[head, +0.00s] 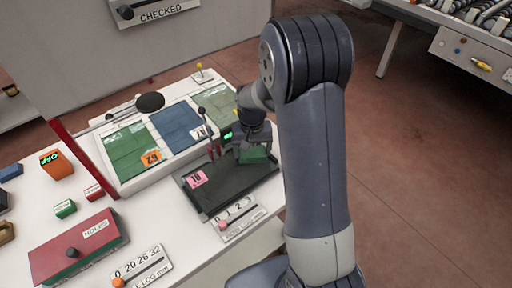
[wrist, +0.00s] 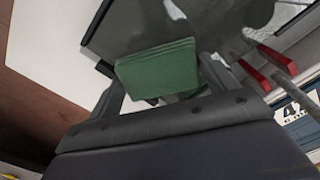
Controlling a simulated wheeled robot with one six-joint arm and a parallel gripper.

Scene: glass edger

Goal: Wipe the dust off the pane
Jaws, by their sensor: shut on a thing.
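My gripper (head: 250,148) is shut on a green block-like pad (head: 257,154), which also shows between the fingers in the wrist view (wrist: 158,70). The pad is over the right part of a dark grey pane (head: 232,188) with a pink tag 18 (head: 197,178) at its left. I cannot tell whether the pad touches the pane. In the wrist view, a grey surface (wrist: 125,25) beyond the pad has paler smudgy patches (wrist: 222,18). My gripper and arm hide the pane's far right part.
Behind the pane, a white rack (head: 130,186) holds green and blue panes (head: 178,125). Levers with red parts (head: 212,150) stand close left of my gripper. In front are a numbered slider (head: 238,216) and a red HOLES box (head: 78,245).

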